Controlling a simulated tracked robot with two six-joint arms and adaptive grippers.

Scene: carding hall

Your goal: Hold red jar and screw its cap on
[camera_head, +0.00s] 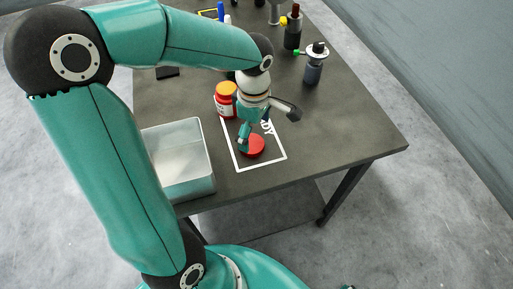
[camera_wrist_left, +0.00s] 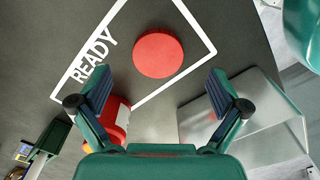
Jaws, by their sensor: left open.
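A red jar (camera_head: 224,107) with a white label and a yellow-orange top stands upright on the table, left of the white READY outline. In the left wrist view the jar (camera_wrist_left: 123,113) is partly hidden behind a finger. A round red cap (camera_head: 256,146) lies flat inside the outline; it also shows in the left wrist view (camera_wrist_left: 158,55). My left gripper (camera_head: 268,123) is open and empty above the outline. In its wrist view the cap lies ahead, between the spread fingers (camera_wrist_left: 161,88).
A pale open bin (camera_head: 211,165) stands at the table's front left, close to the outline. A dark bottle with a silver disc (camera_head: 313,73) and a dark red-topped bottle (camera_head: 293,30) stand farther back. The grey table (camera_head: 340,130) is clear to the right.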

